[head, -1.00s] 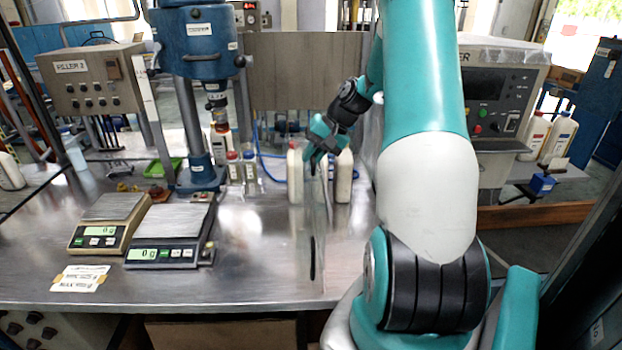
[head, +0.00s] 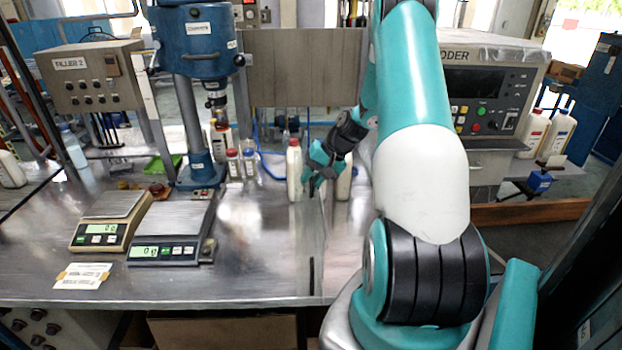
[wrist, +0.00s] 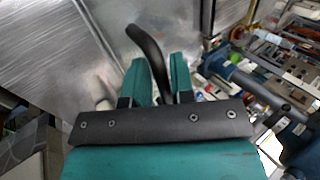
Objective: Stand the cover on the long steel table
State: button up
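The cover (head: 318,240) is a thin clear panel seen nearly edge-on in the head view, upright at the front middle of the long steel table (head: 255,240). A dark strip shows near its lower front edge. Its outline is faint, and I cannot tell whether its bottom touches the table. My gripper (head: 314,185) is at the panel's upper part. In the wrist view my gripper (wrist: 160,80) has its two teal fingers closed on the cover's curved black handle (wrist: 148,45), which sticks out beyond them.
Two scales (head: 172,230) (head: 110,218) and a paper label (head: 83,276) lie on the table's left. A blue filler press (head: 197,100) stands behind them. White bottles (head: 294,172) stand close behind my gripper. Bare steel lies between scales and cover.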

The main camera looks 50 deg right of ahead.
jog(key=shift+o, duration=0.9)
jog(key=shift+r, duration=0.2)
jog(key=shift+s+d+r, duration=0.15)
jog(key=shift+s+d, duration=0.05)
jog(key=b+v, duration=0.4)
jog(key=v, duration=0.7)
jog(key=w+a+r+n+g, duration=0.1)
jog(key=w+a+r+n, duration=0.2)
jog(key=a, duration=1)
jog(key=w+a+r+n+g, duration=0.1)
jog(key=a+r+n+g, duration=0.3)
jog(key=a, duration=1)
jog(key=s+a+n, duration=1)
jog(key=s+a, duration=0.7)
jog(key=a, duration=0.2)
jog(key=shift+s+a+f, duration=0.15)
jog(key=shift+s+f, duration=0.15)
jog(key=shift+f, duration=0.2)
